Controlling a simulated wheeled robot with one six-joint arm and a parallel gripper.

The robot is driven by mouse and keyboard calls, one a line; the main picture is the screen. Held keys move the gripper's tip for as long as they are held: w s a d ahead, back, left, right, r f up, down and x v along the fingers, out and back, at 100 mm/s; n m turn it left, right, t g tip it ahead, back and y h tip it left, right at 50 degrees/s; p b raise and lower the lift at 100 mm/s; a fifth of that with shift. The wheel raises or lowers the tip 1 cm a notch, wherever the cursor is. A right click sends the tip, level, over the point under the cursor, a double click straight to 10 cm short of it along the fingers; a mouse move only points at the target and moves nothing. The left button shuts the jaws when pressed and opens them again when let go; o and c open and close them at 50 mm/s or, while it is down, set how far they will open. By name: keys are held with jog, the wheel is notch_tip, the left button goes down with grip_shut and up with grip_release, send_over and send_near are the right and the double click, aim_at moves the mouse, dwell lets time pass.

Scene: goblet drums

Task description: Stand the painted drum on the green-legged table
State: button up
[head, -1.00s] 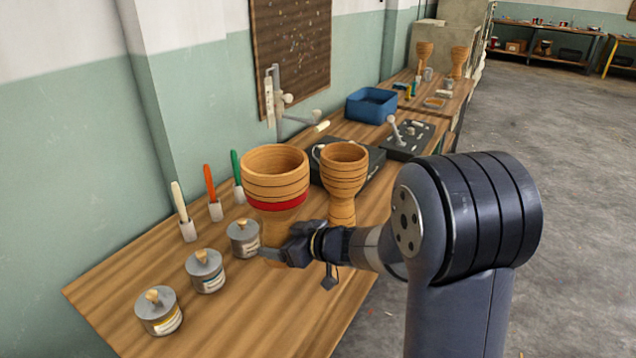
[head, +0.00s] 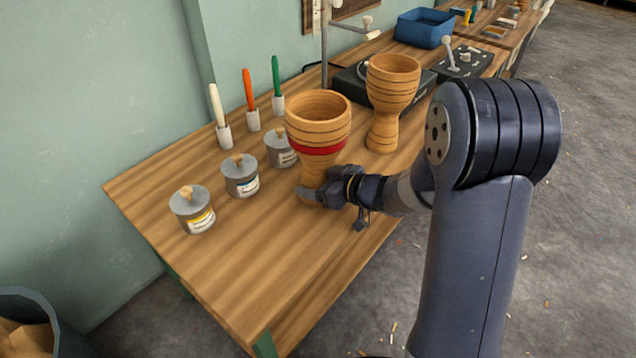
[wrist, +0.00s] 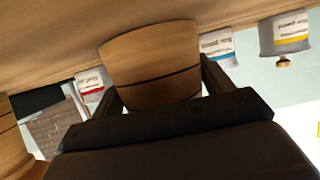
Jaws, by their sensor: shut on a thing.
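The painted drum (head: 318,132), a wooden goblet with a red band below its bowl, is upright at the near table's right side. My gripper (head: 322,194) is shut on its narrow lower part, coming from the right. In the wrist view, which looks upside down, the drum's flared foot (wrist: 152,62) sits between the fingers of my gripper (wrist: 160,88). I cannot tell whether the foot touches the wood. The table (head: 250,260) has a wooden top and green legs (head: 264,343).
A plain drum (head: 390,95) stands just behind and right. Paint tins (head: 192,209) and upright brushes (head: 220,118) stand left of the painted drum. A black device (head: 360,85) and a blue bin (head: 425,27) are farther back. The table's front is bare.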

jog(key=shift+r, duration=0.1)
jog(key=o, duration=1.4)
jog(key=shift+r, duration=0.1)
jog(key=p+v, duration=0.3)
jog(key=v, duration=0.9)
